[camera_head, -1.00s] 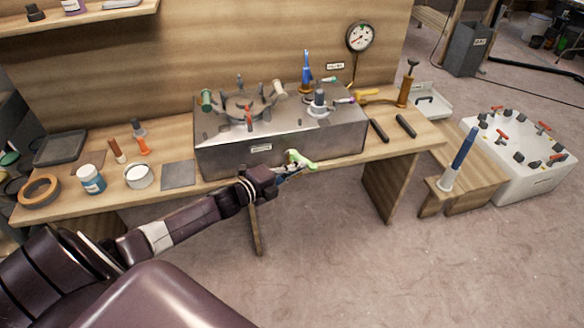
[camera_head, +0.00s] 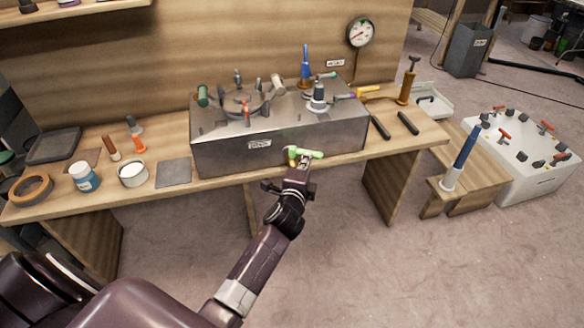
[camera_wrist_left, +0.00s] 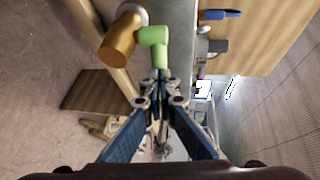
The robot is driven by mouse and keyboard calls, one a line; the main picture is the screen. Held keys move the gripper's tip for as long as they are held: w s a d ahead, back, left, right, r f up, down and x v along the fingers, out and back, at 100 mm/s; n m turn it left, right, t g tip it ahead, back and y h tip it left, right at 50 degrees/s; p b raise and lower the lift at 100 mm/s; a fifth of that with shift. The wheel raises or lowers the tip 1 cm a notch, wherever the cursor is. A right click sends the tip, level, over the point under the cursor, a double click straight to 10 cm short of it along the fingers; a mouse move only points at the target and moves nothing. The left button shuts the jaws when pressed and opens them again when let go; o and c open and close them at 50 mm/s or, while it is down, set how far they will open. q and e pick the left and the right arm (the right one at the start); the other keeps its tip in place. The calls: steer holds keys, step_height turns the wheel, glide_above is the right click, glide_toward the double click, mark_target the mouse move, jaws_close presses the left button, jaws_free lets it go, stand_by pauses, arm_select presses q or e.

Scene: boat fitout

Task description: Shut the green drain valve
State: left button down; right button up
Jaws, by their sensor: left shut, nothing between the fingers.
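The green drain valve handle (camera_head: 310,154) is on the lower front face of the metal box on the bench. In the left wrist view the green handle (camera_wrist_left: 154,38) is bent like an elbow beside the brass body (camera_wrist_left: 121,38). My left gripper (camera_head: 303,164) is shut and empty, just below the handle. In the wrist view its fingertips (camera_wrist_left: 160,80) are close to the handle's end; I cannot tell if they touch. My right gripper is not in view.
The metal box (camera_head: 215,155) carries several fittings on top. A jar (camera_head: 84,177), a white tin (camera_head: 132,174) and a flat plate (camera_head: 173,172) lie left on the bench. Dark bars (camera_head: 408,123) lie right. The floor before the bench is clear.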

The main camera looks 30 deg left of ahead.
mark_target(313, 153)
arm_select(q)
steer(key=shift+w+d+y+b, duration=0.15)
steer(key=shift+w+b, duration=0.15)
steer(key=shift+w, duration=0.55)
steer(key=shift+w+d+y+b, duration=0.15)
steer(key=shift+w+b, duration=0.1)
steer(key=shift+w, duration=0.55)
steer(key=shift+w+r, duration=0.1)
steer(key=shift+r, duration=0.05)
